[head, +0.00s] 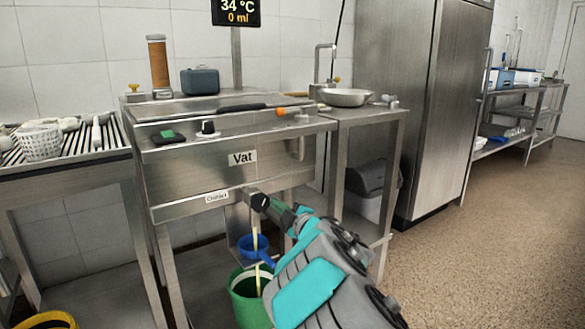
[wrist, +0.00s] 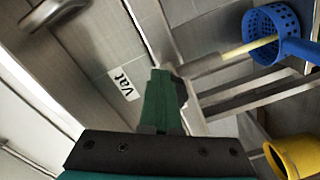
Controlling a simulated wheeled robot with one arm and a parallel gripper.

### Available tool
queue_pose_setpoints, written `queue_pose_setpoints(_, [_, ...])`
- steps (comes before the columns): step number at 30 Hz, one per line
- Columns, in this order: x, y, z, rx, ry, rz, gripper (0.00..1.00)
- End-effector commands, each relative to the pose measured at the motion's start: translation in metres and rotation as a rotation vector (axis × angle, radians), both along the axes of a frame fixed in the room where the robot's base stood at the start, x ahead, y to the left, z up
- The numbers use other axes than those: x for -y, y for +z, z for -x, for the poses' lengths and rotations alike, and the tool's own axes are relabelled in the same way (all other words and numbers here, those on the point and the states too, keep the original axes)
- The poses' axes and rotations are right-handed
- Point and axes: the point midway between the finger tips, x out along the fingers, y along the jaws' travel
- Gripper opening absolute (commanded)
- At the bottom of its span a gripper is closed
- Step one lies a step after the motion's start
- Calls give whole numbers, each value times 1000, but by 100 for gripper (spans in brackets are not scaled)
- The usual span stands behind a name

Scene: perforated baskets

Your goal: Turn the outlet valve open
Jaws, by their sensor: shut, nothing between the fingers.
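The steel vat (head: 200,170) bears a "Vat" label (wrist: 124,83). The black handle of the outlet valve (head: 260,202) is at the vat's lower front edge. A pale yellow stream (head: 255,228) runs down below the valve; the stream also shows in the wrist view (wrist: 248,47). A blue perforated basket (head: 252,246) is under it, above a green bucket (head: 243,300). My gripper (head: 283,211) is right beside the valve, its green fingers shut and empty. In the wrist view, the fingers (wrist: 160,98) are against or very near the black handle (wrist: 181,93); contact is unclear.
A yellow bucket (head: 48,320) is at the lower left. A ladle-like tool (head: 243,107) and a steel bowl (head: 346,97) lie above. A slatted table (head: 70,150) with a white basket (head: 40,143) stands left. Open floor (head: 480,240) lies to the right.

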Motion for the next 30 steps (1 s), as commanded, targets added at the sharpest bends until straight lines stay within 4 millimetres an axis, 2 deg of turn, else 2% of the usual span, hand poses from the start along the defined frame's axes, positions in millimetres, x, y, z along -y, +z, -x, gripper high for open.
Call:
queue_pose_setpoints(13, [8, 0, 0, 2, 3, 0, 0])
queue_pose_setpoints(30, [40, -1, 45, -1, 0, 1, 0])
